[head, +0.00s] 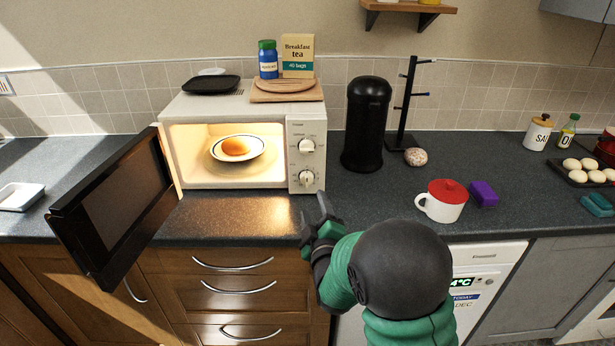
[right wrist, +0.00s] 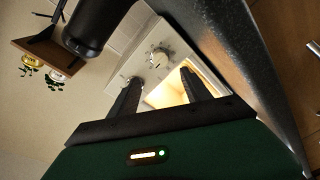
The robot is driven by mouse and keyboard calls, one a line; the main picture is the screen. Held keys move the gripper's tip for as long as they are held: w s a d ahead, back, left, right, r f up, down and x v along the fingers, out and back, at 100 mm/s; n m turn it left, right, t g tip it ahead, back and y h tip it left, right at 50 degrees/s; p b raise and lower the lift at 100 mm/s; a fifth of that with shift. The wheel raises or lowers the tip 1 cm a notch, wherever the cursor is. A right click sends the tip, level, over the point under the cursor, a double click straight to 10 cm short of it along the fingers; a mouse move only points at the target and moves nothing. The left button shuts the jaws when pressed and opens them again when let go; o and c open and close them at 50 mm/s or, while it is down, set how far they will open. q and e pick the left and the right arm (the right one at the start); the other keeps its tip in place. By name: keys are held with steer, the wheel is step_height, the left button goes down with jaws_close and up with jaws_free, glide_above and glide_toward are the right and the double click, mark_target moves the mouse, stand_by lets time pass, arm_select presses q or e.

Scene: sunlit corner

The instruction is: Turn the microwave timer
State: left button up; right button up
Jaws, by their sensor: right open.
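The white microwave (head: 228,103) stands on the dark worktop with its black door (head: 118,205) swung open to the left. Its front panel carries an upper knob (head: 306,146) and a lower knob (head: 306,178); their labels are too small to read, so I cannot tell which is the timer. My right gripper (head: 314,211) is open and empty, just in front of and below the panel, apart from the knobs. In the right wrist view, a knob (right wrist: 160,57) shows beyond the two spread fingers (right wrist: 158,92). My left gripper is not in view.
A plate with a round bun (head: 236,147) sits inside the lit microwave. A black canister (head: 367,122) and mug tree (head: 405,105) stand to its right. Worktop before the microwave is clear.

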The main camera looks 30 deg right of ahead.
mark_target(307, 184)
steer(key=x, duration=1)
steer(key=shift+w+d+f, duration=0.15)
steer(key=shift+w+f, duration=0.05)
steer(key=shift+w, duration=0.2)
jaws_close()
